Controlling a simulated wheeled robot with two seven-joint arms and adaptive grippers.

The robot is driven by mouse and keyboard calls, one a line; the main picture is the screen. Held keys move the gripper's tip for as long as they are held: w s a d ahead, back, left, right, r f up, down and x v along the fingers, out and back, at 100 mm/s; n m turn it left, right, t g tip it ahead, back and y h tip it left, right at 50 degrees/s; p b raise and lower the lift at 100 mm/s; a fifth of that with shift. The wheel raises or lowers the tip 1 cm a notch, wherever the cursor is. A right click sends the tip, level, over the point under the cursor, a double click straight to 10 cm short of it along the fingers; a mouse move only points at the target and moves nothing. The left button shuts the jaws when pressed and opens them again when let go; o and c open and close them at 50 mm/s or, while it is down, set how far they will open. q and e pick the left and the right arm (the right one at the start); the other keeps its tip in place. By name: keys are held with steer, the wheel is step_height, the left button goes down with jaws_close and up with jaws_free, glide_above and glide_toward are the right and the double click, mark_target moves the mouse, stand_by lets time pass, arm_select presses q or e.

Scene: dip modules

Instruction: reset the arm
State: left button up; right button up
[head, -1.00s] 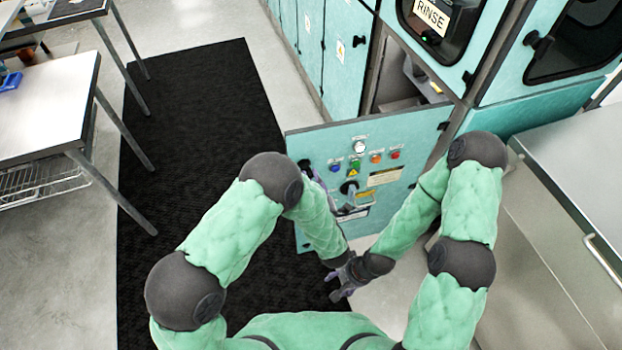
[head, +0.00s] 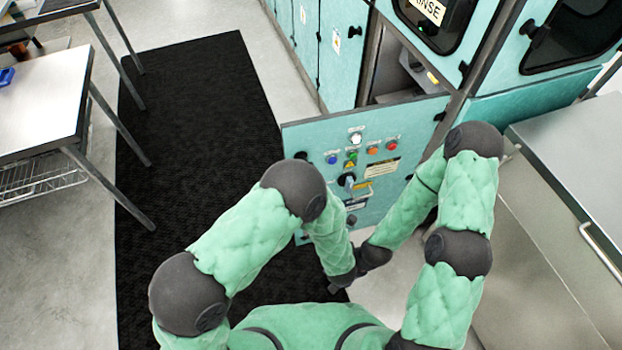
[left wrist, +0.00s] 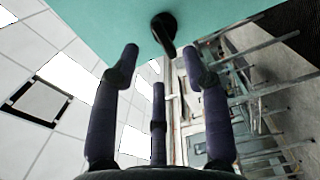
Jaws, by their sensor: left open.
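My left gripper (left wrist: 160,90) is open and empty in the left wrist view, its purple-grey fingers spread apart. A teal surface with a black handle (left wrist: 163,32) lies beyond the fingertips, and nothing is between them. In the head view my left forearm (head: 328,232) comes down to a dark wrist (head: 343,272) in front of the open teal panel. My right forearm (head: 402,215) slants down to a wrist close by, where the two arms cross or nearly touch. The right gripper is mostly hidden there, with only a small dark tip showing, so its opening cannot be made out.
The hinged teal panel (head: 300,140) with coloured buttons and a switch stands swung out from the machine. A steel counter (head: 570,150) is at the right. Metal tables (head: 45,105) stand at the left. The black floor mat (head: 190,120) is clear.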

arm_select(q)
steer(key=shift+s, duration=0.5)
steer(key=shift+d, duration=0.1)
